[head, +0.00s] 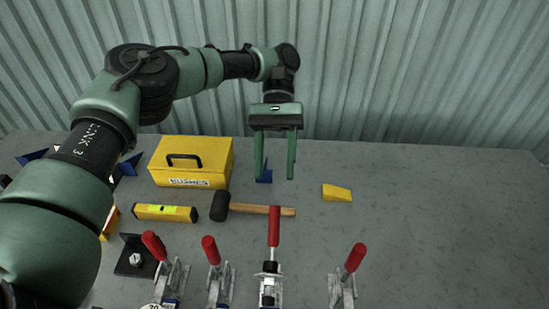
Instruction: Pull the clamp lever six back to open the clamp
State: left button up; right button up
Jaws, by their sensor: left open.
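Several toggle clamps with red-handled levers stand in a row along the bottom of the head view. Their levers are a far-left one (154,245), a second (211,250), a third (274,226) and a right one (355,258). The third lever points straight up the picture; the right one leans right. I cannot read which one is number six. The clamp bases are partly cut off by the bottom edge. My left gripper (275,177) is open and empty, fingers pointing down, up the picture from the third lever and apart from it. My right gripper is not in view.
A yellow toolbox (191,160), a yellow level (165,213), a mallet (250,209) and a yellow wedge (337,193) lie on the grey table (450,220). A black bracket (135,257) is at lower left. A corrugated wall (420,70) stands behind. The table's right side is clear.

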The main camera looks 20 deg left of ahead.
aim_at(358, 252)
jog(key=k, duration=2)
